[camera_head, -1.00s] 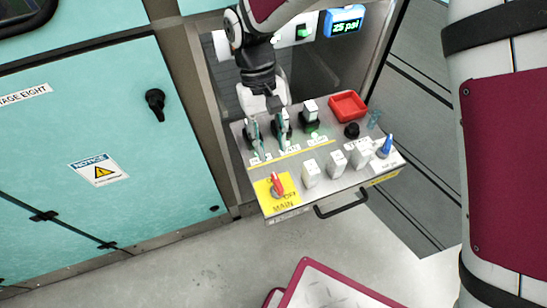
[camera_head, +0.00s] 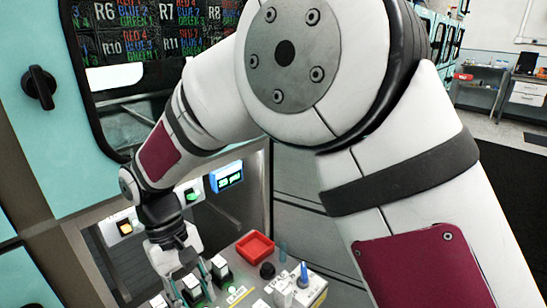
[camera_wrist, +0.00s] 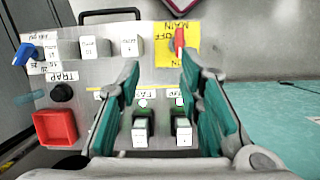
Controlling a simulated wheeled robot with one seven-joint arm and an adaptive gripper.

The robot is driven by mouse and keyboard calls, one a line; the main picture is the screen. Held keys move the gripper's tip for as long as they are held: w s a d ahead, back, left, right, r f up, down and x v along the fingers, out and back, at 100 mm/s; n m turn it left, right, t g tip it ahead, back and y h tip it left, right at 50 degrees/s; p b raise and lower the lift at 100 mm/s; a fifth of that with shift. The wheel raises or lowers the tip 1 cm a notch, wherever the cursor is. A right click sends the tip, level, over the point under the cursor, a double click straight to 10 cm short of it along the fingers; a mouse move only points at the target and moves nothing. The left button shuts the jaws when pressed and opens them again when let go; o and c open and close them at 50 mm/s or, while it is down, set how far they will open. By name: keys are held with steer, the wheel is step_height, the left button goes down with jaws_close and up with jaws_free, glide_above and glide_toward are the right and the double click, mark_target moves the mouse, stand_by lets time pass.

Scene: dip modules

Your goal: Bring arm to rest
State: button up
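My gripper (camera_head: 188,280) hangs low over the left part of a grey control panel (camera_head: 240,278). Two dark switches with white caps (camera_wrist: 141,136) show between and below the fingers in that view. I cannot tell whether the fingers touch anything. My arm (camera_head: 280,60) is bent, its elbow high and large in the head view.
The panel holds a red tray (camera_head: 255,247), a black knob (camera_wrist: 62,92), a blue switch (camera_wrist: 27,52) and a red main switch (camera_wrist: 179,40) on a yellow plate. A lit display (camera_head: 230,177) and a dark label board (camera_head: 160,30) stand behind.

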steer(key=d+r+m+t+y+p, duration=0.2)
steer(key=d+r+m+p, duration=0.15)
steer(key=d+r, duration=1.45)
steer(key=s+d+r+m+t+p, duration=0.1)
steer(key=s+d+r+m+t, duration=0.1)
steer(key=s+d, duration=0.4)
steer(key=s+d+r+m+t+y+p, duration=0.1)
steer(key=s+d+r+m+t, duration=0.1)
steer(key=s+d, duration=0.5)
steer(key=d+r+m, duration=0.1)
steer(key=d+m, duration=0.1)
steer(key=d, duration=0.2)
steer(key=shift+s+d+t+p, duration=0.25)
steer(key=shift+d+t+p, duration=0.05)
